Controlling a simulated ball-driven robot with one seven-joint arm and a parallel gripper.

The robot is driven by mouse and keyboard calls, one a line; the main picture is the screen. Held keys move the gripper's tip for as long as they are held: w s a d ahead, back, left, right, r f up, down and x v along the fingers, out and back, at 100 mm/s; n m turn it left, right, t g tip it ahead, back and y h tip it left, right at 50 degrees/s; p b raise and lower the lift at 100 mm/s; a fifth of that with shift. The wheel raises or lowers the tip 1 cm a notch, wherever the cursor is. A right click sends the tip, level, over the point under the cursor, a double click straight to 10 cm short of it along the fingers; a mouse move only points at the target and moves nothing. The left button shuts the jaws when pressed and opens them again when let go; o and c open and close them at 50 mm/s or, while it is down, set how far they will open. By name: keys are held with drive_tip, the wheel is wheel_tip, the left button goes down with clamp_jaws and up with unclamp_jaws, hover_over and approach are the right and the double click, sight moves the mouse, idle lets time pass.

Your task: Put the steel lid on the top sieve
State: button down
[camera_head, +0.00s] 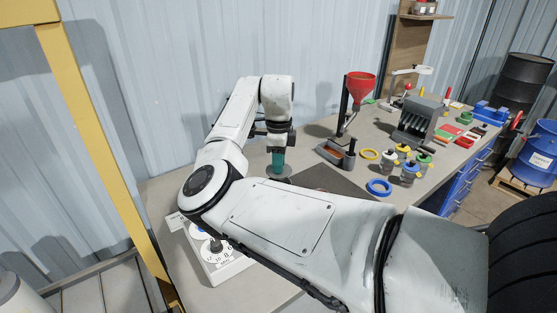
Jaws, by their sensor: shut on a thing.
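My gripper (278,146) points down at the end of my white arm, over the back middle of the bench. It is shut on a teal upright piece (278,162), which looks like the handle of the steel lid. A grey round disc (283,172) shows just below it and seems to be the lid. I cannot tell whether the disc touches anything underneath. No sieve can be made out clearly; my forearm hides the bench in front of the disc.
A white panel with dials (222,262) is at the front left. A dark mat (328,181) lies right of the gripper. Blue ring (379,187), yellow ring (369,154), several small bottles, red funnel (360,86) and grey machine (417,119) stand to the right. A yellow post (110,150) rises at left.

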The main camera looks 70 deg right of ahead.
drive_tip(key=shift+f+b, duration=0.95)
drive_tip(key=shift+f, duration=1)
drive_tip(key=c, duration=0.9)
unclamp_jaws()
wheel_tip(320, 180, up, 11)
drive_tip(key=shift+f+b, duration=0.1)
drive_tip(key=shift+b, duration=0.7)
